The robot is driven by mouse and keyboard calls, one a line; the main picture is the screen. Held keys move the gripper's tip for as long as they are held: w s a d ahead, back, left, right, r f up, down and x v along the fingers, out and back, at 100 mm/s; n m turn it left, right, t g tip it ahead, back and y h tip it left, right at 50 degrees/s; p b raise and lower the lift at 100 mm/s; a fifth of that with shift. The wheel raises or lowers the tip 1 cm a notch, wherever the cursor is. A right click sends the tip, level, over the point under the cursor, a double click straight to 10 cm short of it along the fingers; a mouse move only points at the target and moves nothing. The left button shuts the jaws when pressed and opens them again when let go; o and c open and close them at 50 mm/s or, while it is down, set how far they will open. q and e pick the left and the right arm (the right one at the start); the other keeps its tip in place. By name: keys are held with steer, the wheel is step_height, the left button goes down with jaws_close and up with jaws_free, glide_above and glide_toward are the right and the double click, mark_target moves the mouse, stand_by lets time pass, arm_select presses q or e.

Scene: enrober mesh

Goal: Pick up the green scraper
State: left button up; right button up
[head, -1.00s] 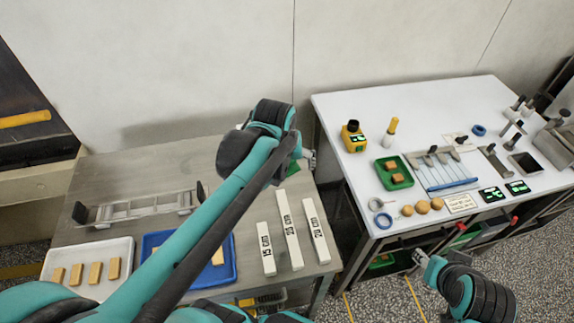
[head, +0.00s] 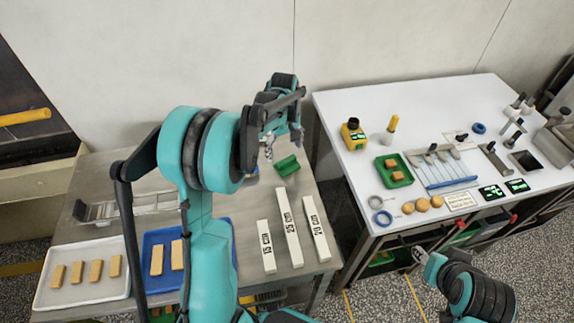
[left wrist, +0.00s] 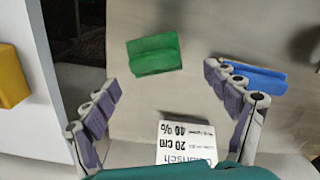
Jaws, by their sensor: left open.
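The green scraper (head: 287,166) lies on the grey metal table near its back right corner. It also shows in the left wrist view (left wrist: 154,54), apart from the fingers and beyond their tips. My left gripper (head: 268,150) is above the table, just left of the scraper in the head view. In the left wrist view (left wrist: 162,85) its fingers are spread wide with nothing between them. My right gripper (head: 419,256) is at the lower right, in front of the white table; its jaws are too small to read.
White bars with length labels (head: 290,230) lie in front of the scraper. A blue object (left wrist: 253,79) lies by one finger. A blue tray (head: 229,262) and a white tray (head: 105,287) hold bars. The white table (head: 345,105) with tools stands across a gap.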

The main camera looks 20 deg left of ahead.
mark_target(287, 159)
arm_select(q)
steer(key=f, duration=0.1)
steer(key=f+b, duration=0.1)
steer(key=f, duration=0.1)
steer(key=f+b, duration=0.1)
steer(key=f, duration=0.1)
steer(key=shift+w+d, duration=0.25)
steer(key=shift+d, duration=0.15)
steer(key=shift+r, duration=0.1)
steer(key=shift+c, duration=0.3)
steer(key=c, duration=1.3)
steer(key=shift+c, duration=0.2)
